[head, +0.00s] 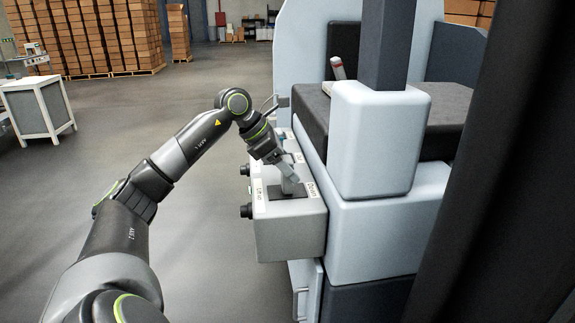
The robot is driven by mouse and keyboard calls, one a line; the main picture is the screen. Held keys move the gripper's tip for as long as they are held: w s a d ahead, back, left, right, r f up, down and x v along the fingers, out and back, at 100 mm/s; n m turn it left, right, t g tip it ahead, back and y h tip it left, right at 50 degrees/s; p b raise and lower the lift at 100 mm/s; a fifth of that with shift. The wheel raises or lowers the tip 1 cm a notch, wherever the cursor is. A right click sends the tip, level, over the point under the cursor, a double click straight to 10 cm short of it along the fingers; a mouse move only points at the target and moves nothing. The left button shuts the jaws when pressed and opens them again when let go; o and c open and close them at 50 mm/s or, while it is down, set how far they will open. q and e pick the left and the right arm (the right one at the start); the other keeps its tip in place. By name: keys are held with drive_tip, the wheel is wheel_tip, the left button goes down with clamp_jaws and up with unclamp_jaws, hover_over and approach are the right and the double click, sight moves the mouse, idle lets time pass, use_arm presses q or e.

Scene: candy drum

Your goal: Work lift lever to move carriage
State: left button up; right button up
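A grey control box (290,232) is fixed to the side of a large grey and white machine. It has black knobs and a green button on its left face, and labels on top, one reading "Down". A lift lever (291,186) stands in a dark slot plate (290,192) on the box top. My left gripper (286,178) points down at the lever from above and covers part of it. Its fingertips are at the lever; whether they are closed on it is too small to tell. My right gripper is not in view. The carriage cannot be clearly made out.
The machine's light grey body (385,235) and dark upright post (388,45) stand right of the box. A white cabinet (38,108) is at the left. Stacked cartons (100,35) fill the back left.

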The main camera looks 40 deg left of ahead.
use_arm(q)
drive_tip(key=shift+w, duration=0.1)
drive_tip(key=shift+r, duration=0.2)
drive_tip(key=b+v, duration=0.2)
drive_tip(key=v, duration=1.5)
drive_tip(key=shift+s+a+f, duration=0.1)
drive_tip(key=shift+s, duration=0.15)
